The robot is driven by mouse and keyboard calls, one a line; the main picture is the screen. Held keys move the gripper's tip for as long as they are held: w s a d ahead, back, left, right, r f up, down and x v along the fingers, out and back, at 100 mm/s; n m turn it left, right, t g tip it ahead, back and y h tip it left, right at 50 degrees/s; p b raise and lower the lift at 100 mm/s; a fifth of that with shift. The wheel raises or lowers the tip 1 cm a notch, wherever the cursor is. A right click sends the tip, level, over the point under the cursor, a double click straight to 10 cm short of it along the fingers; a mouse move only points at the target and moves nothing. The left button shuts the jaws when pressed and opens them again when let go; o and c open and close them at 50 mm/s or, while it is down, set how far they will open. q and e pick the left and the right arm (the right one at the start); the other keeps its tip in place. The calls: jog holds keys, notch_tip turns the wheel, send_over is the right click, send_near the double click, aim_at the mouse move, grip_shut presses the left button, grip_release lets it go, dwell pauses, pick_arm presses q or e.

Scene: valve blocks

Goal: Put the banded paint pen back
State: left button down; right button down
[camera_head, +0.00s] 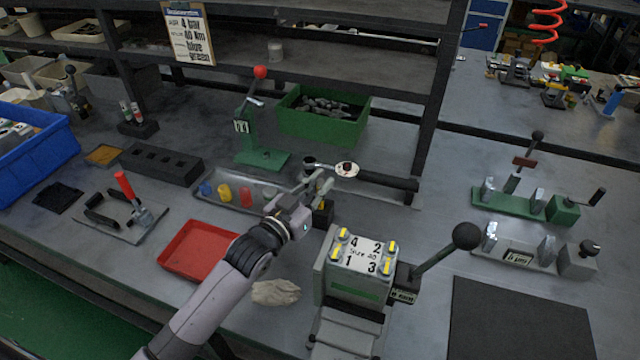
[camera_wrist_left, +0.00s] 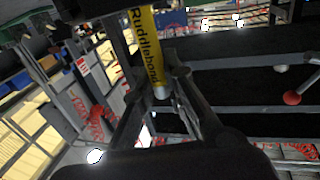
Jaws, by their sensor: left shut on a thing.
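My left gripper (camera_head: 318,187) is above the bench, between the tray of coloured pots and the dial tool. In the left wrist view, its fingers (camera_wrist_left: 160,105) are shut on a yellow pen (camera_wrist_left: 146,45) with dark lettering and a pale tip. I cannot make out the pen clearly in the head view, and no band on it can be told. A dark stand (camera_head: 137,126) with two pens (camera_head: 130,110), pale with reddish parts, is at the back left, apart from the gripper. A small black block (camera_head: 323,214) is just below the gripper. My right gripper is not in view.
The grey tray (camera_head: 264,207) of coloured pots and a red tray (camera_head: 197,250) are left of the gripper. A dial tool (camera_head: 385,180) lies behind it. The valve fixture (camera_head: 355,287) with a black-knobbed lever is in front. A white glove (camera_head: 275,292) lies beside my arm.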

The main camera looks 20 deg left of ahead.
pick_arm(q)
jog(key=c, duration=1.7)
grip_release()
jog(key=shift+f, duration=0.1)
jog(key=shift+o, duration=0.2)
jog(key=shift+r, duration=0.2)
jog(key=v, duration=1.2)
jog(key=shift+b, duration=0.45)
